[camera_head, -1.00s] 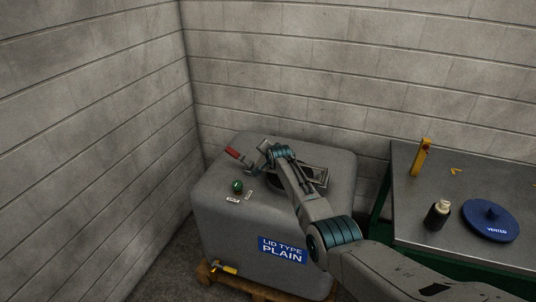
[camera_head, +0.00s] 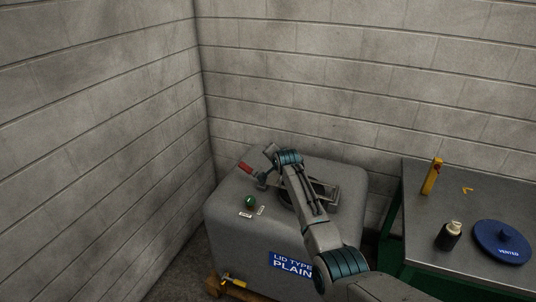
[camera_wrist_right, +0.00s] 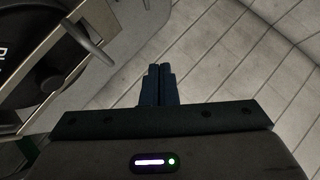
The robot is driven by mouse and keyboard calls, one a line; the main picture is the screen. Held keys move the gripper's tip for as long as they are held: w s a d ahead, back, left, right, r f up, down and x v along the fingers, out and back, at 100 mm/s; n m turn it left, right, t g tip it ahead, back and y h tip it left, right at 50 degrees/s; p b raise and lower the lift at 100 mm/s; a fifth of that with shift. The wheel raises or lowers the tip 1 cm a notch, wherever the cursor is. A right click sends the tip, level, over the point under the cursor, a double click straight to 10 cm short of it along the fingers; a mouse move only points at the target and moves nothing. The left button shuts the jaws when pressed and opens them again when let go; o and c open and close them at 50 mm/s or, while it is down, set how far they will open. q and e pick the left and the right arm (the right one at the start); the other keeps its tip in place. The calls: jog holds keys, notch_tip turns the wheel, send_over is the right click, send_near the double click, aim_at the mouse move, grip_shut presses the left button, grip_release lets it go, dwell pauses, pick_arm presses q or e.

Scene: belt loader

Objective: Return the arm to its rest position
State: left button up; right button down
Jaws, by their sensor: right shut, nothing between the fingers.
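My right arm reaches in from the bottom right of the head view, over the top of a grey tank (camera_head: 235,240). My right gripper (camera_head: 269,150) is at the far end of the arm, above the back of the tank top, small and hard to make out. In the right wrist view my right gripper (camera_wrist_right: 160,85) is shut with its fingers together and nothing between them. A dark round lid (camera_wrist_right: 45,75) with partly visible lettering and a curved grey handle (camera_wrist_right: 88,38) lies left of the fingers, apart from them. My left gripper is not in view.
The tank carries a red handle (camera_head: 245,168), a green knob (camera_head: 250,203) and a blue sign (camera_head: 290,264) reading "LID TYPE PLAIN". A table (camera_head: 420,215) at right holds a blue VENTED lid (camera_head: 500,245), a dark bottle (camera_head: 449,238) and a yellow object (camera_head: 432,176). Block walls stand behind.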

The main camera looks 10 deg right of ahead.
notch_tip(320, 180, up, 3)
jog(key=s+a, duration=0.3)
jog(key=s+d+f+n+g, duration=0.1)
jog(key=s+d+f+n, duration=0.15)
jog(key=s+f, duration=0.55)
jog(key=s+d+f+n+g+h, duration=0.1)
jog(key=s+d+f+g, duration=0.15)
jog(key=s, duration=0.95)
jog(key=s+d+f+n+g, duration=0.1)
jog(key=s+d+f+n, duration=0.15)
jog(key=s+f, duration=0.6)
jog(key=s+d+r+n+g, duration=0.1)
jog(key=s+r+n+g, duration=0.15)
jog(key=s, duration=1.35)
jog(key=s+d+r+n+g, duration=0.1)
jog(key=s+r+n, duration=0.2)
jog(key=s, duration=1.4)
notch_tip(320, 180, down, 31)
jog(key=d+g, duration=0.2)
jog(key=d, duration=0.1)
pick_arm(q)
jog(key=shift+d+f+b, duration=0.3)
pick_arm(e)
jog(key=s+f, duration=1.7)
jog(key=f, duration=0.1)
jog(key=shift+s+d+f+g, duration=0.15)
jog(key=shift+d+f+g, duration=0.15)
jog(key=shift+f, duration=0.05)
jog(key=shift+m, duration=0.25)
